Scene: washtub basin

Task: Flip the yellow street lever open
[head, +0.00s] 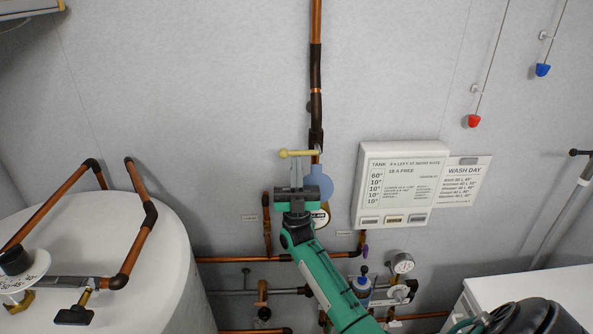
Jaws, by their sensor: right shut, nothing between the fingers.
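The yellow lever (298,153) shows in the head view as a short bar lying level across the vertical copper pipe (316,75) on the back wall. A blue-grey round plate (321,182) sits just below it. My right gripper (297,165) points up the wall with its fingers closed together and empty. Its fingertips are just under the lever; I cannot tell whether they touch it. The gripper and arm hide part of the plate and the pipework below. My left gripper is not in view.
A white tank (160,265) with copper pipes stands at left. A white panel (399,187) with printed notes is on the wall at right. Gauges (402,263) and valves crowd the pipes below. Red (474,121) and blue (542,70) pulls hang at upper right.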

